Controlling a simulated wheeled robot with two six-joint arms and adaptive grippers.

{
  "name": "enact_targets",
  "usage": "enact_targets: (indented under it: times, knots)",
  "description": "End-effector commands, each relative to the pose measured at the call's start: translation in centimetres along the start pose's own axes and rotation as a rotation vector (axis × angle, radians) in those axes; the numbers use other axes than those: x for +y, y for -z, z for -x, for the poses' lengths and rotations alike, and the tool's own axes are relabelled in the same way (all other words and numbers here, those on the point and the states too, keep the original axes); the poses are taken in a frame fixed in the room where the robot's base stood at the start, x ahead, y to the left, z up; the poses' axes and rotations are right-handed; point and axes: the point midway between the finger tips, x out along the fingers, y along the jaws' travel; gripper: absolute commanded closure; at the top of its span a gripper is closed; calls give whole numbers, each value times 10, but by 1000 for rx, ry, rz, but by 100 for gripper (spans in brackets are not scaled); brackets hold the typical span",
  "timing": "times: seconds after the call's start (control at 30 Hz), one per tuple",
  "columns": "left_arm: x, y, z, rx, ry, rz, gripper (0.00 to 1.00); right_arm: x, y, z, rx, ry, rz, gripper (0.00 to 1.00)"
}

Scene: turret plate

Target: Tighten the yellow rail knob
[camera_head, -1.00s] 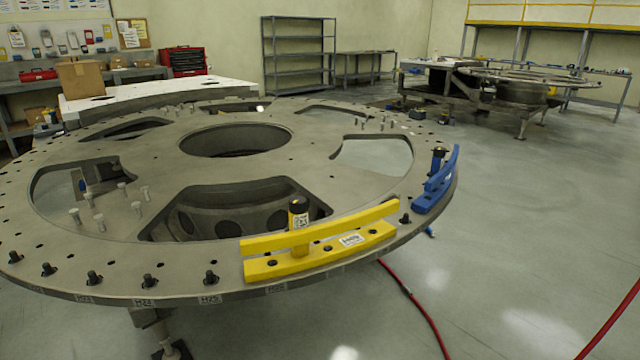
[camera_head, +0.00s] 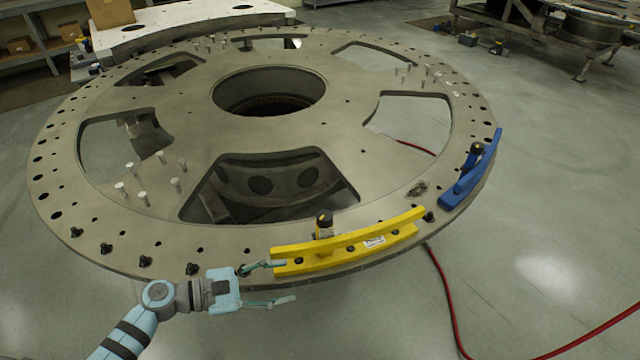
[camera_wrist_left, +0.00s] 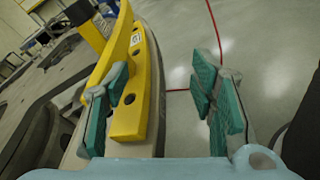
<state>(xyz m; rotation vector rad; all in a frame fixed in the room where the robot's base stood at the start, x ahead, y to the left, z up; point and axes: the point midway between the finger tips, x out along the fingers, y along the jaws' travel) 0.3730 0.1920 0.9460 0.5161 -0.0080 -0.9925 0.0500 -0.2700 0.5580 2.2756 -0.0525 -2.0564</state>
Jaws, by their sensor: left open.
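The yellow rail (camera_head: 345,246) is bolted along the front edge of the round metal turret plate (camera_head: 190,238). Its knob (camera_head: 324,222), with a dark top, stands upright behind the rail's raised bar. In the left wrist view the yellow rail (camera_wrist_left: 128,118) runs up the left side, and the knob (camera_wrist_left: 80,13) shows partly at the top left. My left gripper (camera_head: 281,281) is at the rail's left end, outside the plate's front edge, its fingers apart and empty. In the wrist view the open fingers (camera_wrist_left: 162,92) have the rail by the left one. My right gripper is not in view.
A blue rail (camera_head: 467,180) with its own dark knob sits on the plate's right edge. Several dark bolts (camera_head: 145,262) stand along the front left rim. A red hose (camera_head: 447,290) lies on the floor to the right. The floor in front is clear.

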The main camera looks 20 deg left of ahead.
Motion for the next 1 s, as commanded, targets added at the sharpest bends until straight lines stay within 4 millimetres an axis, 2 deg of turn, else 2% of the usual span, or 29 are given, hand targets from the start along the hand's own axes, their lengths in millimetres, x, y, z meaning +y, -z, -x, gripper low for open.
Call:
enact_targets:
  times: [0.03,0.1,0.2,0.27,0.37,0.6,0.7,0.83,1.0]
  knots:
    - [23,-34,8,-80,-22,105,49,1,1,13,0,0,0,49]
    - [55,-30,18,-135,-109,293,49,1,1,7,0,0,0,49]
    - [80,-34,24,-189,-166,423,49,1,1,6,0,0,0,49]
    - [85,-35,20,-200,-177,445,49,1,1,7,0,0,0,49]
    - [89,-39,2,-202,-178,446,49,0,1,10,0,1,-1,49]
    - [103,-49,-64,-199,-178,446,49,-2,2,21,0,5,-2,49]
    - [107,-52,-84,-198,-177,444,49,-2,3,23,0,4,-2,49]
    - [110,-52,-102,-196,-178,445,49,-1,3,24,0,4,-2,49]
    - [112,-53,-111,-194,-177,444,49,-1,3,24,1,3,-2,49]
